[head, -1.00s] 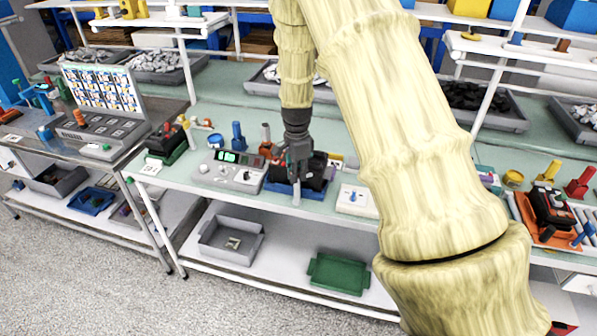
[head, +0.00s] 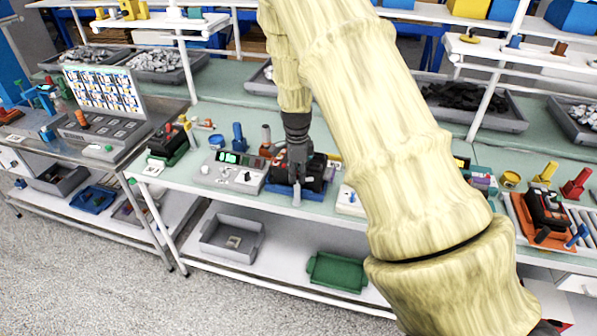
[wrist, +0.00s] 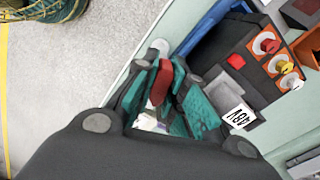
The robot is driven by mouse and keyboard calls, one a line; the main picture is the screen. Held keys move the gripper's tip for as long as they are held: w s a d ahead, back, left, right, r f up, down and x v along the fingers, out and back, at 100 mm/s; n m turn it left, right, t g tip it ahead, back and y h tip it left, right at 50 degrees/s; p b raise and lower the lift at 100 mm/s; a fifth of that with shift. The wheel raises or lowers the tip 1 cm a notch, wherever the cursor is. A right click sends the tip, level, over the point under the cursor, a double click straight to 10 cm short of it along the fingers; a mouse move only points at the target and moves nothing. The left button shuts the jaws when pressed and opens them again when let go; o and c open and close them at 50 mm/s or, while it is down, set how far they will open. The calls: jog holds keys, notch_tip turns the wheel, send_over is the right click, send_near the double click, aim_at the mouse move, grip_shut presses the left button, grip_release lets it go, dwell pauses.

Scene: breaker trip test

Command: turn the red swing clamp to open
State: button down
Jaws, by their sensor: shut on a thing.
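The red swing clamp (wrist: 161,84) shows in the wrist view between the teal finger pads of my gripper (wrist: 168,98). My gripper is shut on it. In the head view my gripper (head: 297,168) points down at the front edge of the black breaker (head: 282,160), and the clamp is hidden there. The breaker sits in a blue fixture (head: 279,188) with a grey post (head: 296,196) at its front. In the wrist view the breaker (wrist: 225,65) lies right of the fingers, with red, yellow and white studs in orange rings and a white label.
A grey meter box (head: 236,172) stands left of the fixture, and a white box with a blue knob (head: 350,200) stands right. A second breaker (head: 547,208) sits on an orange fixture at the far right. The table's front edge runs close to my gripper.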

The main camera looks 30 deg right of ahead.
aim_at(297, 172)
jog(key=shift+m, duration=0.3)
jog(key=shift+m+p, duration=0.8)
jog(key=shift+m, duration=0.3)
jog(key=shift+p, duration=0.45)
jog(key=c, duration=1.4)
grip_release()
jog(key=shift+m, duration=0.3)
notch_tip(297, 172, up, 12)
jog(key=shift+f, duration=0.1)
